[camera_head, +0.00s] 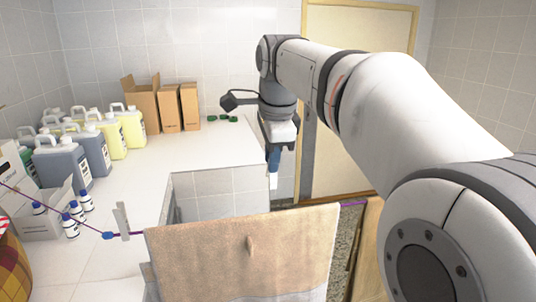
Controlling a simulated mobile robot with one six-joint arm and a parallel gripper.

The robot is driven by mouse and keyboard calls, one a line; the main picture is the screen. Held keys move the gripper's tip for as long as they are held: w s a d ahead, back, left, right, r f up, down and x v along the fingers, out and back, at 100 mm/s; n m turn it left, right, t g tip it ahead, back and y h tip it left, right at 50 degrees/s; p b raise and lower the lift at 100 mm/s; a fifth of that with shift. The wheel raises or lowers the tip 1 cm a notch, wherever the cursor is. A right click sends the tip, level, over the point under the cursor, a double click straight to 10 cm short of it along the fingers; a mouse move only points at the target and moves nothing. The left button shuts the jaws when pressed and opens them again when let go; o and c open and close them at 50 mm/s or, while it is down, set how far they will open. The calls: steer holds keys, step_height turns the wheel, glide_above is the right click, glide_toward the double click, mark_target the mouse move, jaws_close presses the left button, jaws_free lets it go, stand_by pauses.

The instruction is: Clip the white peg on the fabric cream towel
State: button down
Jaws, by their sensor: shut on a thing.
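The cream towel (200,262), tan in this light, hangs over a purple line across the bottom middle. A small tan peg-like piece (250,245) shows against its front. My gripper (273,160) points down in the middle of the picture, above and beyond the towel's top edge. Its blue fingers are shut on the white peg (273,181), whose lower end sticks out below them. The peg is apart from the towel. The fingers hide its upper part.
A pale grey peg (122,220) and a small blue piece (108,236) are on the line left of the towel. Several jugs (61,165), small bottles (70,226) and cardboard boxes (168,108) stand on the white counter (215,147). A door (345,145) is behind my arm.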

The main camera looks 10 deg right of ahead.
mark_target(274, 184)
steer(key=f+b, duration=0.2)
steer(key=f, duration=0.1)
steer(key=shift+w+d, duration=0.1)
steer(key=shift+d, duration=0.1)
steer(key=shift+f+b, duration=1.75)
steer(key=shift+f, duration=0.4)
steer(key=shift+f, duration=0.15)
steer(key=shift+f+b, duration=0.3)
steer(key=shift+f, duration=0.15)
steer(key=shift+f, duration=0.15)
steer(key=shift+f+b, duration=0.3)
steer(key=shift+f, duration=0.05)
steer(key=shift+f, duration=0.25)
stand_by(0.4)
steer(key=shift+f+b, duration=0.25)
steer(key=shift+b, duration=0.1)
